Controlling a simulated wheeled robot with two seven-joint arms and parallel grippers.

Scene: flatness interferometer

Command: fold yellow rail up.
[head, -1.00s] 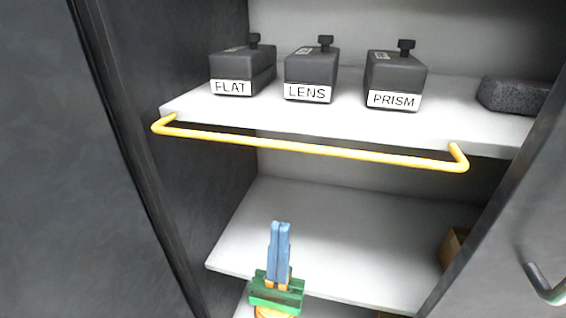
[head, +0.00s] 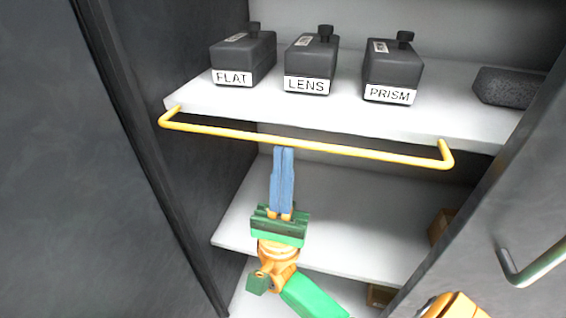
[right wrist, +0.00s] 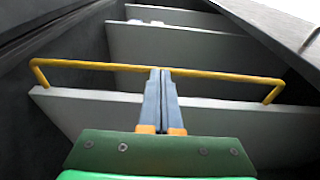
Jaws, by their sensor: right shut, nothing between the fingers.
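The yellow rail (head: 305,144) runs across the front edge of the upper white shelf (head: 240,108), with a bent end at each side. It hangs in front of and a little below the shelf edge. My right gripper (head: 284,150) has its blue fingers shut and empty, pointing up at the rail, with the tips just under it in the head view. In the right wrist view the rail (right wrist: 215,75) crosses at the shut fingertips (right wrist: 160,72); I cannot tell whether they touch. My left gripper is not in view.
Dark boxes labelled FLAT (head: 243,58), LENS (head: 311,64) and PRISM (head: 393,70) stand on the upper shelf. A dark grey block (head: 510,88) lies at its right. The lower shelf (head: 340,215) is mostly clear. A cabinet door with a metal handle (head: 535,262) stands at the right.

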